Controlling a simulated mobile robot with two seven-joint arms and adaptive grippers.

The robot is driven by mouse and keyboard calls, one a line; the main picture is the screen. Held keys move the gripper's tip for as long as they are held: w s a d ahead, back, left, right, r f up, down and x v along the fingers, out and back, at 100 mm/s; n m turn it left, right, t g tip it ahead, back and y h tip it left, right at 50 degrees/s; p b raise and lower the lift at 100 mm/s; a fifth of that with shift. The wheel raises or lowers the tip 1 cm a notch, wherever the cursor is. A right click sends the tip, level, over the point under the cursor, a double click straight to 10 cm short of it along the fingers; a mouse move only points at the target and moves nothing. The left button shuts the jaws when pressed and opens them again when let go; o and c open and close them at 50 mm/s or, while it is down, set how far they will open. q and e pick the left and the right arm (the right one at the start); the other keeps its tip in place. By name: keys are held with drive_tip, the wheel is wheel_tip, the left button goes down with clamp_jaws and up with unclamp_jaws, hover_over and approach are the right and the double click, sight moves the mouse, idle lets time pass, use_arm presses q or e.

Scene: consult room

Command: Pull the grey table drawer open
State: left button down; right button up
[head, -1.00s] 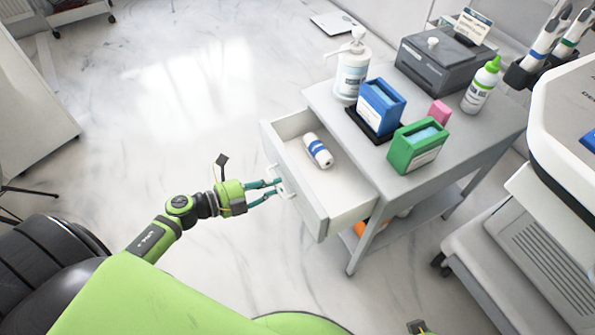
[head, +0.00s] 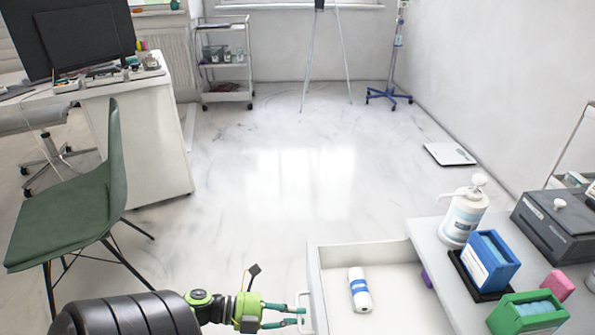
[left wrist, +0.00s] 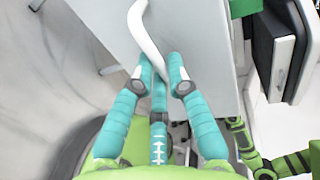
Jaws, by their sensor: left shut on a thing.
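The grey drawer (head: 325,290) stands pulled well out of the grey table (head: 428,238). Inside lie a white cylindrical item with a blue band (head: 360,289) and a purple item (head: 427,279), partly hidden at the table side. My left gripper (head: 302,316) is at the drawer front, shut on the white handle (head: 309,308). In the left wrist view, the teal fingertips (left wrist: 160,82) close around the curved white handle (left wrist: 148,40) in front of the drawer face (left wrist: 200,45).
On the tabletop stand a pump bottle (head: 464,217), a blue box (head: 490,263), a green box (head: 528,314), a pink block (head: 557,285) and a dark grey device (head: 560,222). A green chair (head: 75,215) stands at left. The floor between is clear.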

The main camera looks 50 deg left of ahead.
use_arm(q)
drive_tip(key=c, duration=1.2)
unclamp_jaws()
use_arm(e)
drive_tip(key=shift+w+r, duration=0.1)
use_arm(q)
drive_tip(key=v, duration=1.2)
